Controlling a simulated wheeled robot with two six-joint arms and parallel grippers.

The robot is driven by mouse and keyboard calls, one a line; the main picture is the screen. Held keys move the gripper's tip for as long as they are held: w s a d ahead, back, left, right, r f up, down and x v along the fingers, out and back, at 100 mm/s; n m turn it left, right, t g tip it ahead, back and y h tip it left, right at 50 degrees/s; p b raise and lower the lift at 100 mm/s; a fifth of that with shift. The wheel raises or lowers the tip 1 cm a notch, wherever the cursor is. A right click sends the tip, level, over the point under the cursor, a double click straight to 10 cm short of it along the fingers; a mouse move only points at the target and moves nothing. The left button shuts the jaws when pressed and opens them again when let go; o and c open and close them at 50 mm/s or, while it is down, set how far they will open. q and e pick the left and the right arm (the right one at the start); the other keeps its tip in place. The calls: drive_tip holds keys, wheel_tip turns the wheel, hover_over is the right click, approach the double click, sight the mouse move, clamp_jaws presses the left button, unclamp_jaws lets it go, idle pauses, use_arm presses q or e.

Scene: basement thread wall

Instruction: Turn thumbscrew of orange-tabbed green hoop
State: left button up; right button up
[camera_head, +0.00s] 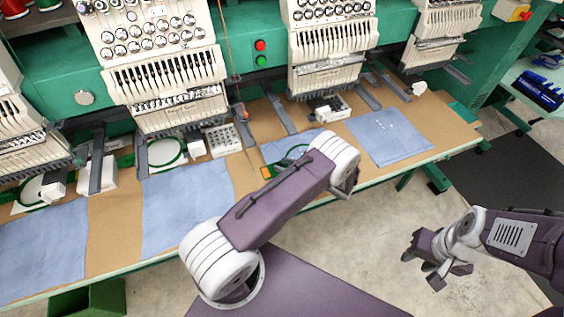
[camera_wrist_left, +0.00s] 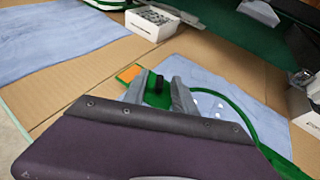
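The green hoop (camera_wrist_left: 240,108) lies on blue cloth in the left wrist view. Its orange tab (camera_wrist_left: 131,74) sits at its left end, beside a dark upright thumbscrew (camera_wrist_left: 158,86). My left gripper (camera_wrist_left: 160,82) is open, its two grey fingers on either side of the thumbscrew, with a gap visible at least on the right. Contact with the left finger is unclear. In the head view the hoop (camera_head: 292,153) and orange tab (camera_head: 267,172) show partly behind my left arm, which hides the left gripper. My right gripper (camera_head: 423,269) is open and empty over the floor.
Embroidery machine heads (camera_head: 168,75) line the back above the brown table (camera_head: 110,222). Blue cloths (camera_head: 185,205) and other green hoops (camera_head: 165,152) lie along it. A white box (camera_wrist_left: 152,24) stands behind the hoop.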

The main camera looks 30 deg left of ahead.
use_arm(q)
drive_tip(key=shift+x, duration=0.8)
clamp_jaws()
drive_tip(key=shift+w+f+n+g+b, duration=0.15)
drive_tip(key=shift+n+g+b, duration=0.4)
drive_tip(key=shift+b, duration=0.7)
drive_tip(key=n+g+b, duration=0.4)
drive_tip(key=g+b, duration=0.1)
drive_tip(key=b, duration=0.5)
drive_tip(key=shift+f, duration=0.2)
drive_tip(key=shift+w+r+n+g+h+b, duration=0.1)
drive_tip(key=shift+r+n+g+h+b, duration=0.2)
drive_tip(key=shift+n+g+b, duration=0.4)
unclamp_jaws()
drive_tip(key=shift+r, duration=0.1)
